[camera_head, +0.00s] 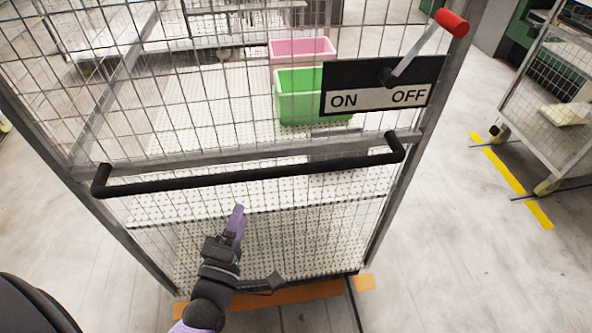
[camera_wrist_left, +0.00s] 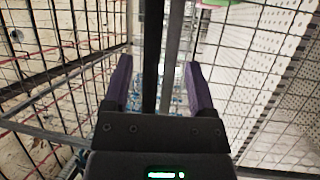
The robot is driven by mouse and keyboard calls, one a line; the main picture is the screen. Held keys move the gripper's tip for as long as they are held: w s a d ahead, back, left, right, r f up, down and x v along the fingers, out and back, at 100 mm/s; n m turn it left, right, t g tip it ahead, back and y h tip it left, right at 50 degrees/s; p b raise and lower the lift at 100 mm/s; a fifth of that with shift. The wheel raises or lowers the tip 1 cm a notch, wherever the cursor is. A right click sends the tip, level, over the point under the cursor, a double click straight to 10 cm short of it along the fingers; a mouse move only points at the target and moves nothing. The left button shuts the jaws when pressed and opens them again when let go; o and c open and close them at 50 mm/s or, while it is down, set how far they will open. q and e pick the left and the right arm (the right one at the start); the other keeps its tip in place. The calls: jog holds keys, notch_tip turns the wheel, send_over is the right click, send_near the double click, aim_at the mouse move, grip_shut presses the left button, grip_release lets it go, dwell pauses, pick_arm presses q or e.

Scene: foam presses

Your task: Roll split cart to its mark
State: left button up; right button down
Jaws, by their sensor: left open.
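The mesh-sided cart (camera_head: 75,172) stands in front of me with a black push handle (camera_head: 250,178) across its near side. A lever with a red knob (camera_head: 452,22) sits at its upper right, beside an ON/OFF plate (camera_head: 375,98). My left gripper (camera_head: 237,212) is open and empty, just below the handle in the head view. In the left wrist view, a black bar (camera_wrist_left: 152,60) runs between the open purple fingers (camera_wrist_left: 158,88); I cannot tell how deep it lies. Orange floor tape (camera_head: 300,292) shows at the cart's near base. My right gripper is out of view.
A green bin (camera_head: 297,95) and a pink bin (camera_head: 300,48) are seen through the mesh. Another mesh cart (camera_head: 555,110) stands at the right, near yellow floor tape (camera_head: 505,170). The floor at the lower right is clear.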

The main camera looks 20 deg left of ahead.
aim_at(255, 175)
pick_arm(q)
jog(key=x, duration=1)
jog(key=shift+a+r+b, duration=0.1)
jog(key=shift+r+b, duration=0.3)
grip_shut()
dwell(0.7)
